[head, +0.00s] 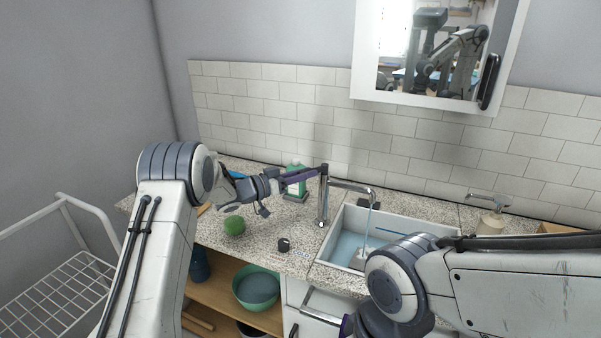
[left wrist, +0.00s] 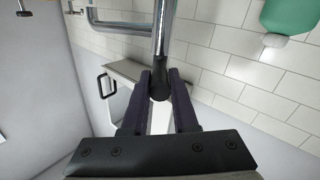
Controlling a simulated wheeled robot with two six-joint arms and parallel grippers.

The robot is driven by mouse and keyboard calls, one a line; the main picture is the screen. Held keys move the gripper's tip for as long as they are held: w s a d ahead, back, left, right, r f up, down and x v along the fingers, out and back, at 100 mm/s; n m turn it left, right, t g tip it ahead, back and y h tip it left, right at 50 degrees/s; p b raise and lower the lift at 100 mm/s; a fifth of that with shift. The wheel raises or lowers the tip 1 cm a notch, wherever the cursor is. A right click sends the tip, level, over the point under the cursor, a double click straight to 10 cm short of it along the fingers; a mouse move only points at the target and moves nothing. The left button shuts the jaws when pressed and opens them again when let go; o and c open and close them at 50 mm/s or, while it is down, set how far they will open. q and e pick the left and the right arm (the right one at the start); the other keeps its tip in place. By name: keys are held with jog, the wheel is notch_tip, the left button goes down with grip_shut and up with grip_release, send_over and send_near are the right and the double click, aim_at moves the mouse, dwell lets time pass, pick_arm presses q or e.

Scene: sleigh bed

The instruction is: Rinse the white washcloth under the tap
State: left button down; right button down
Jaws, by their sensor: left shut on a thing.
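My left gripper (head: 318,171) reaches across the counter to the tap (head: 323,200) and is shut on its black-tipped handle. In the left wrist view the dark fingers (left wrist: 159,88) close around the black end (left wrist: 158,84) of a chrome rod. A thin bluish stream (head: 368,224) runs from the spout into the white sink (head: 336,247), where bluish water shows. A small white patch in the sink may be the washcloth, but I cannot tell. My right arm covers the sink's front right part.
A green-and-white bottle (head: 296,180) stands behind my left gripper. A green bowl (head: 256,287) sits on the shelf below. A mirror cabinet hangs above.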

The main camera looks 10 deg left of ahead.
pick_arm(q)
jog(key=shift+w+a+m+g+h, duration=0.2)
jog(key=shift+m+g+h, duration=0.1)
jog(key=shift+g, duration=0.1)
jog(key=shift+d, duration=0.1)
jog(key=c, duration=0.7)
grip_release()
jog(key=shift+s+a, duration=0.3)
jog(key=shift+a, duration=0.2)
jog(key=b+v, duration=0.2)
jog(key=v, duration=0.7)
jog(key=shift+s+a, duration=0.1)
jog(key=shift+s, duration=0.1)
